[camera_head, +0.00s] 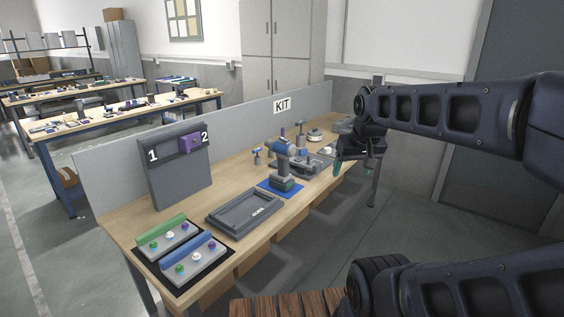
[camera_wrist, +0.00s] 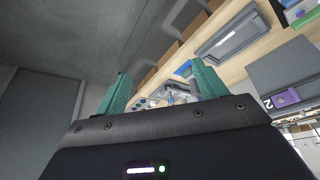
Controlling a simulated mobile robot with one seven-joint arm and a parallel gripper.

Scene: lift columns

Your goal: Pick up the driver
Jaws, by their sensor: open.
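The driver (camera_head: 284,162) is a blue and grey cordless tool. It stands upright on a blue mat (camera_head: 264,187) on the workbench, just behind the grey tray. My gripper (camera_head: 354,166) is to the right of the driver, near the bench's right-hand edge, clearly apart from it. In the wrist view my gripper (camera_wrist: 163,82) shows two teal fingers spread apart with nothing held. Part of the blue mat (camera_wrist: 184,68) shows there near the right finger. Small grey-blue items show between the fingers, too small to tell apart.
A dark grey tray (camera_head: 214,220) lies in front of the driver. Green and blue racks (camera_head: 193,265) stand at the bench's near end. A panel numbered 1 and 2 (camera_head: 165,178) and a KIT divider (camera_head: 318,105) line the back. Other tools crowd behind the driver.

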